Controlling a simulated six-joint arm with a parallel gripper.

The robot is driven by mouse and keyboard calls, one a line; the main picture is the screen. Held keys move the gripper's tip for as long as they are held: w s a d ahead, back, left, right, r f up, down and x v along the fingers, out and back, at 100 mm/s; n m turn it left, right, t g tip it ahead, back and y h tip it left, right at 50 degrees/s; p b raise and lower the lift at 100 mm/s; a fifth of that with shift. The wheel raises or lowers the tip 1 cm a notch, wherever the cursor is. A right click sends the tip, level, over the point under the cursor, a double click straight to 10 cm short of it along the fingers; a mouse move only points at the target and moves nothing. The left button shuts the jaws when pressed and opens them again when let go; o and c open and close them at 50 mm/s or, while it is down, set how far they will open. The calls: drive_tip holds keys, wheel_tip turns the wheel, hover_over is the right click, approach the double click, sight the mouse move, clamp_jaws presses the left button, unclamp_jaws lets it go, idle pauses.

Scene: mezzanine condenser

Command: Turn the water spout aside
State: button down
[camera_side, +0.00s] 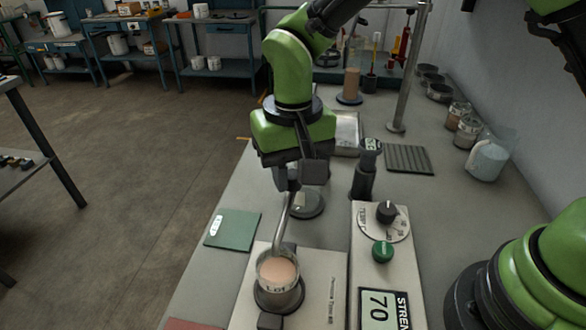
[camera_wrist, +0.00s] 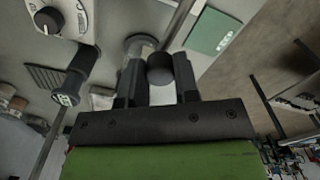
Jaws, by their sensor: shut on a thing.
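The water spout (camera_side: 284,222) is a thin grey metal tube that slants down to the back rim of a cup (camera_side: 278,268). The cup holds pinkish-brown contents and sits in a dark round holder on a pale plate. My gripper (camera_side: 287,178) is at the upper end of the spout, its jaws shut on it. In the wrist view, a dark round knob (camera_wrist: 160,68) sits between the fingers of my gripper (camera_wrist: 160,85), with a grey rod (camera_wrist: 178,22) running up from there. The jaws partly hide the spout's upper end.
A control box (camera_side: 380,245) with a black dial, green button and a display reading 70 stands right of the cup. A black upright post (camera_side: 364,172) stands close right of my gripper.

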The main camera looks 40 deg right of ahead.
drive_tip(key=shift+w+a, duration=0.1)
drive_tip(key=w+a+m, duration=0.1)
drive_tip(key=w+m, duration=1)
drive_tip(key=m, duration=0.3)
idle(0.4)
drive_tip(key=shift+w, duration=0.15)
idle(0.4)
drive_tip(key=c, duration=0.8)
unclamp_jaws()
drive_tip(key=shift+c, duration=0.2)
